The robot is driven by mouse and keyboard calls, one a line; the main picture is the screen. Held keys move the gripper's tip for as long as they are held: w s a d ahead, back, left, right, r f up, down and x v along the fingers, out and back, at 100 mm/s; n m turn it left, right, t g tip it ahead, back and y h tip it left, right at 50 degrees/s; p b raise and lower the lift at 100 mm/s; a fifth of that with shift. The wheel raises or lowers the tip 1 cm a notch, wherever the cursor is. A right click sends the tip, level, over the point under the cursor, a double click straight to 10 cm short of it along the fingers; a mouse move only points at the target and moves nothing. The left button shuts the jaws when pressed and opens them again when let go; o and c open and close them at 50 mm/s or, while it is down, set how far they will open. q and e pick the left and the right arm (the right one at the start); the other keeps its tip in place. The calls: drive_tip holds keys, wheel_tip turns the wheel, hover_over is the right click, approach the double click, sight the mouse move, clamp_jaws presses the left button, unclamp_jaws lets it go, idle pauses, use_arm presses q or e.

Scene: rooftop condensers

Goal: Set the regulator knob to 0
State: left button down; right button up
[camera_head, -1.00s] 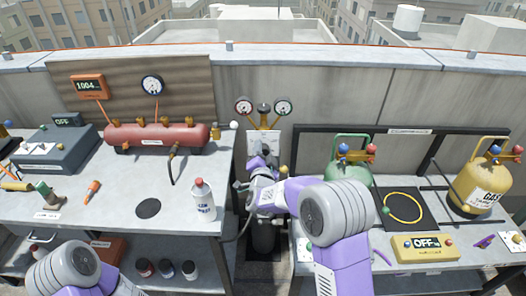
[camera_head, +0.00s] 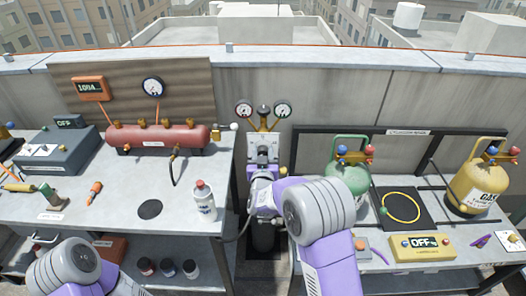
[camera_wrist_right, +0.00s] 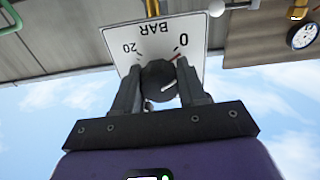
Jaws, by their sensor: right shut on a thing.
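The regulator knob (camera_wrist_right: 158,80) is dark and round, in front of a white dial plate (camera_wrist_right: 190,28) marked 0, 20 and BAR. The plate appears upside down in the right wrist view. A small red mark shows close to the 0. My right gripper (camera_wrist_right: 157,76) is shut on the knob, one finger on each side. Pale marks show near the knob, but I cannot tell its exact setting. In the head view the white plate (camera_head: 262,143) shows below two round gauges, and my right wrist hides the knob. My left gripper is out of view.
The regulator stands in a gap between the left bench (camera_head: 110,212) and the right bench (camera_head: 370,262). A white bottle (camera_head: 204,203) stands near the left bench's right edge. A green cylinder (camera_head: 347,180) stands close to my right arm.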

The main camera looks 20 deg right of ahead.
drive_tip(key=shift+f+n+p, duration=0.25)
drive_tip(key=shift+n+p, duration=0.15)
drive_tip(key=shift+n, duration=0.8)
drive_tip(key=shift+f, duration=0.1)
drive_tip(key=o, duration=1.1)
drive_tip(key=shift+c, duration=0.2)
drive_tip(key=shift+s+r, duration=0.1)
drive_tip(key=shift+r, duration=0.1)
drive_tip(key=shift+s+a, duration=0.1)
drive_tip(key=shift+s, duration=0.2)
drive_tip(key=p+v, duration=0.1)
drive_tip(key=v, duration=0.6)
drive_tip(key=shift+w, duration=0.1)
